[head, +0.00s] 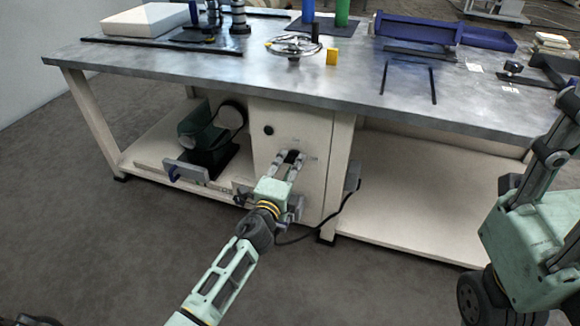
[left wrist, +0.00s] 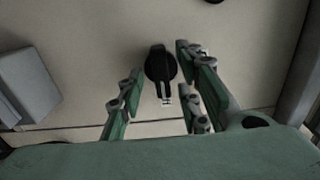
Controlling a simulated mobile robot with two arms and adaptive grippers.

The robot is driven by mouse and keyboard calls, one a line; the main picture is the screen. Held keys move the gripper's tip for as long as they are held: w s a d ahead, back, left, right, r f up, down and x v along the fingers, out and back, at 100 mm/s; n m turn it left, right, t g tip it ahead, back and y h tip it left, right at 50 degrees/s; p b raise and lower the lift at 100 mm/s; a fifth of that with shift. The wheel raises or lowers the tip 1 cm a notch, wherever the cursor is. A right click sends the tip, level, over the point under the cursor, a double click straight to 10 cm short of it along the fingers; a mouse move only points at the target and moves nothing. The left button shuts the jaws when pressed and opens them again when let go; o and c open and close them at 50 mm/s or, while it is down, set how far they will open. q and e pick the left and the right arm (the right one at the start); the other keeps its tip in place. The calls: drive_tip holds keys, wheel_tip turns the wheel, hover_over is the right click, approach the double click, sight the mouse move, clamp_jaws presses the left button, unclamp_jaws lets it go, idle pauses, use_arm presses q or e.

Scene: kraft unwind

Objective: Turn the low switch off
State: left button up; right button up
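The low switch is a black rotary knob (head: 292,155) on the cream front panel (head: 290,125) under the workbench. In the left wrist view the knob (left wrist: 160,66) is round with a raised bar, its narrow end toward small pale marks at the bottom of that picture. My left gripper (head: 291,159) is at the panel, open, with one finger on each side of the knob. In the left wrist view the left gripper (left wrist: 157,76) shows gaps beside the knob; I cannot tell whether either finger touches it.
Another round black knob (head: 268,130) sits higher on the panel. A dark green machine (head: 208,135) stands on the lower shelf at left. A black cable (head: 315,232) hangs below the panel. The bench top (head: 350,85) overhangs the panel. The right lower shelf (head: 420,195) is bare.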

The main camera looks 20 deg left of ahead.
use_arm(q)
drive_tip(key=s, duration=1.2)
drive_tip(key=shift+a, duration=0.2)
drive_tip(key=shift+r, duration=0.1)
